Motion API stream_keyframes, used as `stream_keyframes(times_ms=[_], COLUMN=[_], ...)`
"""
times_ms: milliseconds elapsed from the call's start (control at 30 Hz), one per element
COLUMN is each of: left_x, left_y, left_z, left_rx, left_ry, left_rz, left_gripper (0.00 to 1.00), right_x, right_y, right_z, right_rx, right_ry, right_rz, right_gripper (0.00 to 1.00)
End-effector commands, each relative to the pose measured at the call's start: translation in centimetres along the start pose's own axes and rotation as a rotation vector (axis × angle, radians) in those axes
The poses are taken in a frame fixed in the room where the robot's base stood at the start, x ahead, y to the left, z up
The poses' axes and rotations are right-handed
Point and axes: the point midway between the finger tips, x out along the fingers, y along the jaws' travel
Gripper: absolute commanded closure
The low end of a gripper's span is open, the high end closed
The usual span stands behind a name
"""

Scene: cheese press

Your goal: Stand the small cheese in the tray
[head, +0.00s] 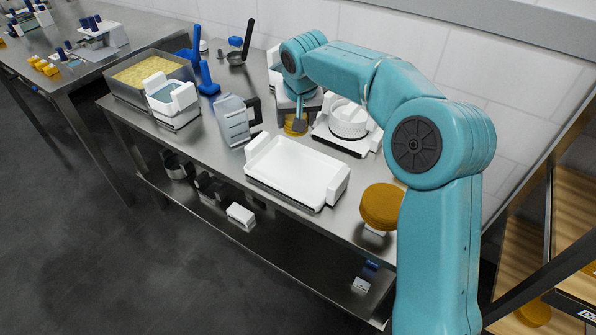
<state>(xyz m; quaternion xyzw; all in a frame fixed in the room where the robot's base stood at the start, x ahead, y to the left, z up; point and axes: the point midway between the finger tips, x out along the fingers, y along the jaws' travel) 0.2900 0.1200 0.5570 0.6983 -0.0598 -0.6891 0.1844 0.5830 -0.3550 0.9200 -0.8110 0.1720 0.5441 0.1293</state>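The small cheese (290,128) is an orange-yellow piece, partly hidden behind my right gripper, just beyond the tray's back edge. The white tray (297,172) lies empty on the steel table, with raised blocks at its two ends. My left gripper is not in view.
A larger orange cheese wheel (381,206) rests on a small white support right of the tray. A white perforated mould (348,120) stands behind the tray. A clear grey container (232,120), a white-handled tub (172,100) and blue tools (207,80) stand to the left.

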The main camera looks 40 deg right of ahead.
Motion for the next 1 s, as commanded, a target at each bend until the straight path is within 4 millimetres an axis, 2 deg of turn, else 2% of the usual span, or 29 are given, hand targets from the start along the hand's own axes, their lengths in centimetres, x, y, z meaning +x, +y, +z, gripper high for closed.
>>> stream_keyframes(times_ms=[33, 100, 300, 467, 733, 1000], left_x=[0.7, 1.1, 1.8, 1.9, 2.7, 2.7], left_y=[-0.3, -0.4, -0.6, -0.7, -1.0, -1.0], left_z=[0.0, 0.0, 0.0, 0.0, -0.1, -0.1], left_rx=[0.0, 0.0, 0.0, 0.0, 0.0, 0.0], left_ry=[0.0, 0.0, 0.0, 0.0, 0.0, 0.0], left_rz=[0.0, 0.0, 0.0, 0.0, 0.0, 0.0], left_gripper=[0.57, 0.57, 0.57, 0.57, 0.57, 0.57], right_x=[1.9, 3.9, 7.9, 9.1, 13.4, 14.1], right_y=[0.1, 0.1, 0.2, 0.4, 0.6, 0.6], right_z=[0.9, 1.6, 3.3, 3.8, 5.7, 5.9], right_rx=[-0.002, -0.001, -0.001, 0.0, -0.001, 0.0], right_ry=[-0.005, -0.006, -0.002, -0.001, -0.003, 0.001], right_rz=[0.001, 0.001, 0.0, 0.0, 0.0, -0.001], right_gripper=[0.72, 0.72, 0.72, 0.72, 0.72, 0.72])
